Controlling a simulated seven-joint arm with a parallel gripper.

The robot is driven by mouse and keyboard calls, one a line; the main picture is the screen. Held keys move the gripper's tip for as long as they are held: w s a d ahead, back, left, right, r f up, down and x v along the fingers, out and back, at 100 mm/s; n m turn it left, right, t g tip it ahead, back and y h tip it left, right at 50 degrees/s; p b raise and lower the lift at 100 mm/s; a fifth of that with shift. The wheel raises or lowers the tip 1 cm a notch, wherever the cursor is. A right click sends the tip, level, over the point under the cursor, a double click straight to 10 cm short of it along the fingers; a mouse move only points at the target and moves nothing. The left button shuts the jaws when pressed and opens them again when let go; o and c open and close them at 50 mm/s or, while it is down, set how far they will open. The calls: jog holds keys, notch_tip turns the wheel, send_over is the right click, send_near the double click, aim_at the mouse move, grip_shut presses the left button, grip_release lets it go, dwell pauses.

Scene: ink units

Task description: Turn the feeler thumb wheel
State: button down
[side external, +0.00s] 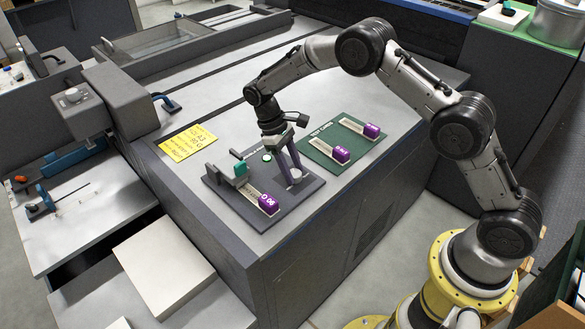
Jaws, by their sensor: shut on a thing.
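My gripper (291,178) points down at the right part of a dark grey board (228,193) on the cabinet top. Its two long fingers are shut on a small pale round piece, which appears to be the feeler thumb wheel (296,173). The fingers hide part of it, so its markings and turn cannot be read. A pale strip with a purple tab (268,203) marked with a number like 0.06 lies at the front of the board.
A green test card mat (318,157) lies right of the board, holding strips with purple tabs (341,154) and (371,130). A yellow note (187,142) lies behind left. The cabinet's front edge drops off close to the board. The grey top beyond is mostly clear.

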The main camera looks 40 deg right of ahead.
jog(key=shift+c, duration=1.8)
grip_release()
jog(key=shift+r, duration=0.15)
jog(key=v, duration=1.3)
jog(key=shift+w+r, duration=0.2)
jog(key=shift+r, duration=0.05)
jog(key=shift+a, duration=0.1)
